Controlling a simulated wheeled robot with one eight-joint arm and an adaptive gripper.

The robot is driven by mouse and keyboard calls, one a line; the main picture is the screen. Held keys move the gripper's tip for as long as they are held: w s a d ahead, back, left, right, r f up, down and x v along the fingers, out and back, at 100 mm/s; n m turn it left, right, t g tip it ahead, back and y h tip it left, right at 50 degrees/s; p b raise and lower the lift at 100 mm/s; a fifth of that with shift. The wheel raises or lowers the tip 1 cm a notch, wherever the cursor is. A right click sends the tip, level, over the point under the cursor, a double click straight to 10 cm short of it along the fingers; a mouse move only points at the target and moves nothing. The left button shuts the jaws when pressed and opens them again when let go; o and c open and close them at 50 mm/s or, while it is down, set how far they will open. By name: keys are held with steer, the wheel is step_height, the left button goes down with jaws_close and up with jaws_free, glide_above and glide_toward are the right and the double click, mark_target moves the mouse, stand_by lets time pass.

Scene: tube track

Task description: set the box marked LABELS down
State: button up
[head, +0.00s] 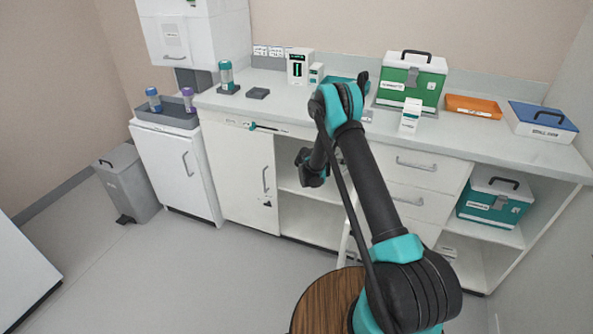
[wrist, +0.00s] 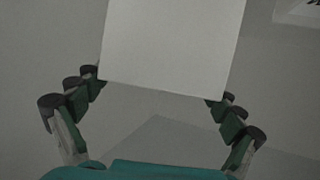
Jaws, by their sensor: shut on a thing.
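A plain white box (wrist: 172,40) fills the upper middle of the wrist view. My gripper (wrist: 160,90) is shut on it, with one finger at each side edge. No marking shows on the face toward the wrist camera, so I cannot read LABELS on it. In the head view, the dark end of my arm is low in front of the open shelf bay under the counter.
The counter (head: 270,105) carries a green-fronted case (head: 412,82), a small white box (head: 410,115), an orange tray (head: 473,106) and a blue-lidded box (head: 540,121). A teal case (head: 492,202) sits on a lower right shelf. A round wooden top (head: 322,303) is near me.

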steer(key=shift+x, duration=1.2)
step_height(320, 180, down, 4)
steer(key=shift+s+d+f, duration=0.1)
steer(key=shift+d+f, duration=0.1)
steer(key=shift+f, duration=2.55)
steer(key=shift+f, duration=0.1)
steer(key=o, duration=1)
steer(key=v, duration=1.2)
steer(key=shift+a, duration=0.1)
